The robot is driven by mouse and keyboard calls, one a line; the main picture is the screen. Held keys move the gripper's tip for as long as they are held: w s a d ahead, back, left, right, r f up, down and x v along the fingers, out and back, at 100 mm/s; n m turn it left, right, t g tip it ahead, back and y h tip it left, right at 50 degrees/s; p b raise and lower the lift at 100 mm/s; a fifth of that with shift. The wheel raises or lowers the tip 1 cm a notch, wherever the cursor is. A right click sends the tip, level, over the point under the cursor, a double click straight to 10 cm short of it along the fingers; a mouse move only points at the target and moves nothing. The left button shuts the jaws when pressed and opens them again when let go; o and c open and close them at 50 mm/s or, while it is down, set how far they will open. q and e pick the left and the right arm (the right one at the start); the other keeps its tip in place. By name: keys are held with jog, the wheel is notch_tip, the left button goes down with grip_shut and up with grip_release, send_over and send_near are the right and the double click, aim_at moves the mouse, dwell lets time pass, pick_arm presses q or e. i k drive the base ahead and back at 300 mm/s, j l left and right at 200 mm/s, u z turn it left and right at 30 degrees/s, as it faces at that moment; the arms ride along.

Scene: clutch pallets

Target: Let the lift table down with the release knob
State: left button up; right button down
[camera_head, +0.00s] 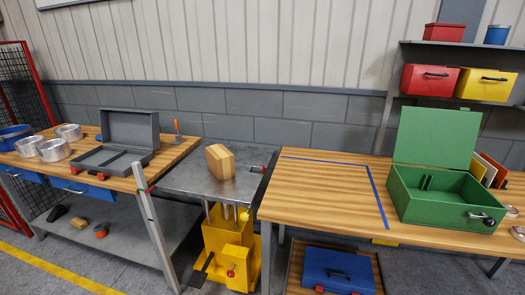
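The lift table stands between two benches, its grey metal top (190,181) raised to about bench height on a yellow base (232,243). Shiny upright rods show between top and base. A small red knob (231,273) sits on the front of the yellow base; a black pedal-like piece (203,268) sticks out at its left. Another small red piece (263,169) is at the top's right edge; I cannot tell which red part is the release knob. A wooden block (221,161) stands on the top. Neither of my grippers is in view.
The left bench holds an open grey case (130,129) and metal rings (55,149). The right bench (320,190) has a blue-taped bare area and an open green box (437,192). A blue case (338,269) lies below. A grey slanted bar (153,222) stands left of the lift table.

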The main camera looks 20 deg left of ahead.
aim_at(231, 273)
jog(key=u, duration=1.15)
